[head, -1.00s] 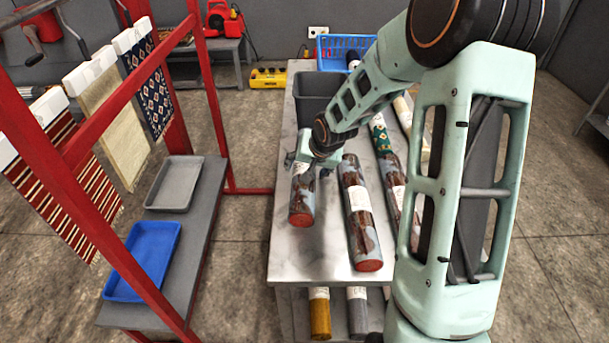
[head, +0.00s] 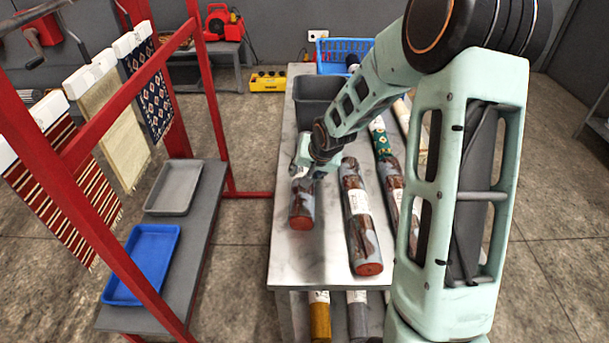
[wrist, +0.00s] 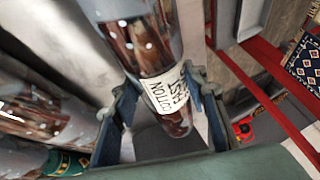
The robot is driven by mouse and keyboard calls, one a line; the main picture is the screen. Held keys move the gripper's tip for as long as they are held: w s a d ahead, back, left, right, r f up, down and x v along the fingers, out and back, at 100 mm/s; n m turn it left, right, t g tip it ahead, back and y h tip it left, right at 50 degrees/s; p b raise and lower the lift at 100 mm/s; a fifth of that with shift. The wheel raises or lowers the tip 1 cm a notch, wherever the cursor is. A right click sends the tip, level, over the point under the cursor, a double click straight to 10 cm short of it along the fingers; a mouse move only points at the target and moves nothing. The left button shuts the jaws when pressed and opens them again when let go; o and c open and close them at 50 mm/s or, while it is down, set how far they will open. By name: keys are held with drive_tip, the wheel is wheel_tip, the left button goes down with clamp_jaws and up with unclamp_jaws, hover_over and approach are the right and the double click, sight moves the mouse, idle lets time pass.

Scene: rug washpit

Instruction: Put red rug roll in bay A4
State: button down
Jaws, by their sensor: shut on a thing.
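A rug roll (head: 302,208) with a red end and dark red-brown pattern under a clear wrap is at the left side of the grey table. My gripper (head: 308,168) is shut on its far part. No bay marked A4 can be made out.
More rolls, one green-patterned (head: 379,140), lie further right, partly behind my arm. A grey bin (head: 316,92) and blue basket (head: 345,50) stand at the table's back. Rolls show on a lower shelf. A red frame (head: 210,110) stands left across a floor gap.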

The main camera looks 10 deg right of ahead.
sight(306, 169)
drive_tip(key=shift+r, duration=0.1)
drive_tip(key=shift+r, duration=0.5)
wheel_tip(306, 169, up, 2)
drive_tip(key=shift+w+r+p, duration=0.1)
drive_tip(key=shift+r+p, duration=0.1)
drive_tip(key=shift+p, duration=0.4)
drive_tip(key=s+a+r, duration=0.1)
drive_tip(key=r, duration=0.1)
drive_tip(key=s+a+r+p, duration=0.1)
drive_tip(key=s+r, duration=0.1)
drive_tip(key=s+a+r, duration=0.1)
drive_tip(key=r, duration=0.1)
drive_tip(key=shift+s, duration=0.15)
drive_tip(key=s+a+r+p, duration=0.1)
drive_tip(key=s+a+r, duration=0.2)
drive_tip(key=s+a, duration=0.3)
drive_tip(key=s+d+r+n+y+p, duration=0.1)
drive_tip(key=d+r+n+p, duration=0.1)
drive_tip(key=d+r+p, duration=0.2)
drive_tip(key=s+d+r+n+y+p, duration=0.1)
drive_tip(key=d+r+p, duration=0.3)
drive_tip(key=r+p, duration=0.6)
drive_tip(key=s+n+p, duration=0.1)
drive_tip(key=p, duration=0.2)
drive_tip(key=shift+s+d+g, duration=0.25)
drive_tip(key=shift+d+g, duration=0.15)
